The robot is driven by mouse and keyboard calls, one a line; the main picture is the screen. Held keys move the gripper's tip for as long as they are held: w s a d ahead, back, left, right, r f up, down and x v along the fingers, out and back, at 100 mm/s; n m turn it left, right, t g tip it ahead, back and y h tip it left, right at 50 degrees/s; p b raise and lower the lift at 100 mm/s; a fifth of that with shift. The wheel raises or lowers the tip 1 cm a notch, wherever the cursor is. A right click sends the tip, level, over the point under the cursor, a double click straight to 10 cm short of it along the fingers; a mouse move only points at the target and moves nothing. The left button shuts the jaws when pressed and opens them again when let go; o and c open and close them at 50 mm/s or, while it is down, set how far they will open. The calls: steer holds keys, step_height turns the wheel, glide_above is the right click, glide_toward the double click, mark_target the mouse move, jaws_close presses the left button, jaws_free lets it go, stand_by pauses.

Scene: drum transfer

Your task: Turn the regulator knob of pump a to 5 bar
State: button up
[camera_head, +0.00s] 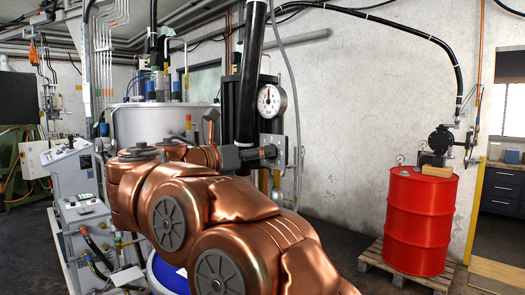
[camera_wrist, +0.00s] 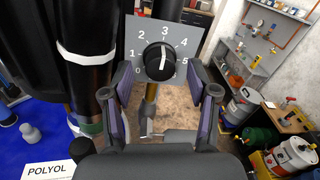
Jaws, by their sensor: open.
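The regulator knob (camera_wrist: 158,62) is black and round with a white pointer strip across its face. My gripper (camera_wrist: 159,80) is open, one finger on each side of the knob, with visible gaps. In the head view, my gripper (camera_head: 262,153) is at the plate beside the dark column, and the knob is hidden there. A round white gauge (camera_head: 271,101) with a red mark is above it.
A thick black hose or column (camera_wrist: 86,70) stands close left of the plate. A POLYOL label (camera_wrist: 48,170) is at the lower left. A red drum (camera_head: 420,222) stands on a pallet at the right. Cans and shelves are behind in the wrist view.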

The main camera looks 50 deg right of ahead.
steer(key=shift+d, duration=0.9)
steer(key=shift+c, duration=0.4)
jaws_close()
steer(key=shift+s+r+m+p, duration=0.15)
steer(key=shift+m+p, duration=0.15)
steer(key=shift+p, duration=0.6)
